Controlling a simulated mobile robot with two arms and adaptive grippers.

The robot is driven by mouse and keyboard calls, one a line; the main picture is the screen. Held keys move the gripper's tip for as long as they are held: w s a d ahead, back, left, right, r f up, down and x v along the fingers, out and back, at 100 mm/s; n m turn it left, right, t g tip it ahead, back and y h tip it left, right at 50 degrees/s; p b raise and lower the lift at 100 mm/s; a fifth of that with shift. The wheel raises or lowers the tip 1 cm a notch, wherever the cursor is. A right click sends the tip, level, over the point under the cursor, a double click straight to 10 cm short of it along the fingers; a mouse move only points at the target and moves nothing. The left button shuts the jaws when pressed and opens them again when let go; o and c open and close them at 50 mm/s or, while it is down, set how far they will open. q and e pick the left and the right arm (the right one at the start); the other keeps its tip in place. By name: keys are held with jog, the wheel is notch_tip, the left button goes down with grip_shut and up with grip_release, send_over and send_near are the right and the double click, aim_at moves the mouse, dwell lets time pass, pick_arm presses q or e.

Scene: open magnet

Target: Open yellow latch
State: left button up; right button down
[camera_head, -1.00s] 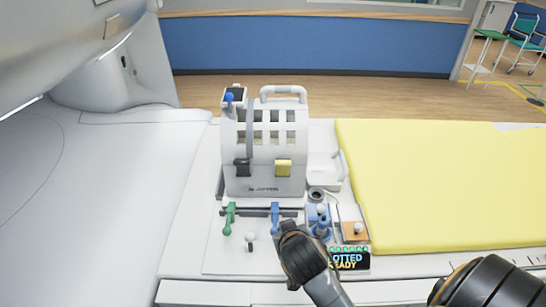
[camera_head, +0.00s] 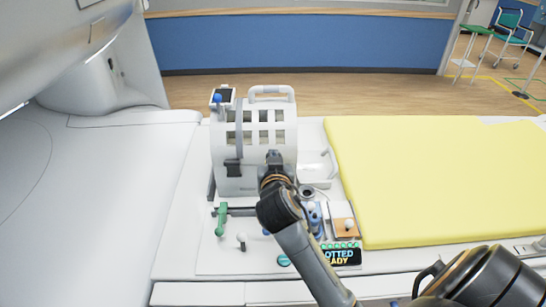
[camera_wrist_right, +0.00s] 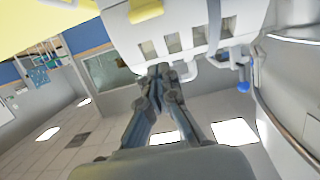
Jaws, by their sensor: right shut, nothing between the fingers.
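The yellow latch (camera_wrist_right: 145,10) shows at the top edge of the right wrist view, on the white slotted head coil (camera_wrist_right: 180,38). In the head view my right gripper hides the latch on the front of the coil (camera_head: 228,184). My right gripper (camera_head: 274,156) is in front of the coil's right half. In the right wrist view its fingers (camera_wrist_right: 159,70) are together and empty, pointing at the coil just below its slots, with the latch up and to the left. I cannot tell whether the fingertips touch the coil. My left gripper is not in view.
A black latch (camera_head: 233,167) sits left on the coil. A green lever (camera_head: 220,217), a blue handle (camera_head: 313,217), an orange block (camera_head: 343,224) and a lit display (camera_head: 341,257) stand in front. A yellow mattress (camera_head: 430,180) lies right; the white scanner bore is left.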

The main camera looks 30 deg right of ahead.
jog(key=p+x, duration=0.2)
jog(key=x, duration=0.6)
jog(key=shift+d+r+p, duration=0.15)
jog(key=shift+r+p, duration=0.05)
jog(key=shift+p, duration=0.15)
jog(key=f, duration=0.1)
jog(key=f+p, duration=0.1)
jog(key=s+f, duration=0.1)
jog(key=shift+a, duration=0.3)
jog(key=shift+s+a+f, duration=0.2)
jog(key=shift+s+f, duration=0.15)
jog(key=shift+f, duration=0.1)
jog(key=shift+w, duration=0.1)
